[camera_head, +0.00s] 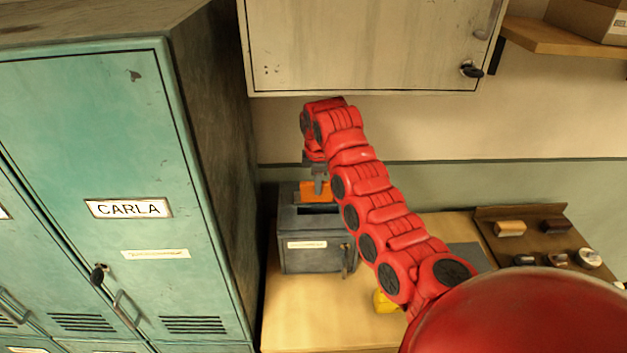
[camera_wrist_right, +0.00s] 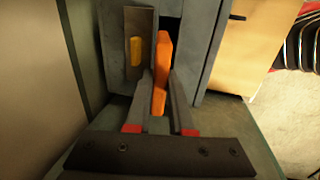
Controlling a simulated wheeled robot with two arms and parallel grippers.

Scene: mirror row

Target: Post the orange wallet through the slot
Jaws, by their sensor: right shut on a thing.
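The orange wallet (camera_head: 315,191) is just above the top of a small grey box, over its dark slot (camera_head: 318,208). My right gripper (camera_head: 318,186) is shut on the wallet from above. In the right wrist view the wallet (camera_wrist_right: 162,70) stands on edge between the two fingers of the right gripper (camera_wrist_right: 161,105), its far end by the dark slot opening (camera_wrist_right: 172,30). I cannot tell whether any of it is inside the slot. The grey box (camera_head: 315,258) has a pale label and a small latch on its front. My left gripper is not in view.
Teal lockers (camera_head: 95,170) stand close on the left, one labelled CARLA. A wall cabinet (camera_head: 365,45) hangs above my right arm. A brown tray (camera_head: 530,236) with several small items lies at the right of the wooden table (camera_head: 310,320). A yellow object (camera_head: 384,302) sits near my arm.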

